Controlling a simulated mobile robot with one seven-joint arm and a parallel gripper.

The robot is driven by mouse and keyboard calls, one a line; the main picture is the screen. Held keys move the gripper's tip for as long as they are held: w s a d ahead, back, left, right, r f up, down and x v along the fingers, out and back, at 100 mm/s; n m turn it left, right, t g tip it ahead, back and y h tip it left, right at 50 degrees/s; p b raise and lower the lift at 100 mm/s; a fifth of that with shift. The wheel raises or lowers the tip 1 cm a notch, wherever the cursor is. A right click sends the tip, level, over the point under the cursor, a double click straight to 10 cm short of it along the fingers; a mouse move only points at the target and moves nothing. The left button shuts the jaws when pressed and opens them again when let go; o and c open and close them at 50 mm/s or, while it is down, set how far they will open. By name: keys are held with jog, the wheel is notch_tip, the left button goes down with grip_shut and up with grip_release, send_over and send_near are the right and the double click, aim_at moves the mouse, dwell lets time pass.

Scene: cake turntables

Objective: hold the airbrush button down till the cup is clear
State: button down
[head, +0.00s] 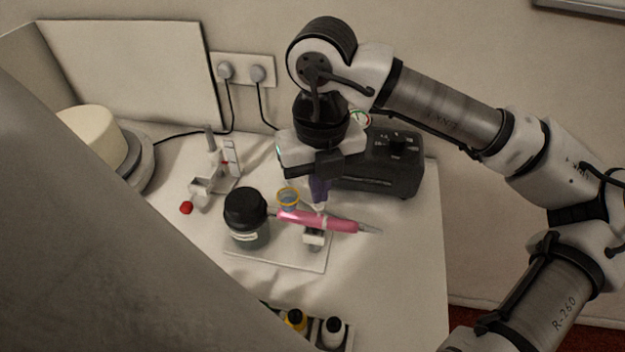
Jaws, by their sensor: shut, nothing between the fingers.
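The pink airbrush (340,224) lies nearly level in a small holder (314,240) on a pale base plate, its metal tip pointing right. A small cup (287,196) with a yellow rim and a bluish inside shows just behind the airbrush's left part; how much is in it is too small to tell. My gripper (319,205) points down over the middle of the airbrush, its fingers shut with nothing between them. The fingertips are at or just above the airbrush's top. They hide the button, so I cannot tell whether they press it.
A dark jar (247,222) with a black lid stands left of the airbrush. A black compressor box (395,160) is behind right. A small stand (212,172) and a red ball (186,207) are left. Bottles (333,331) sit in front. A cake (92,132) is far left.

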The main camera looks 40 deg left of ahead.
jog(key=shift+f+b, duration=0.8)
jog(key=shift+f, duration=0.05)
dwell(7.2)
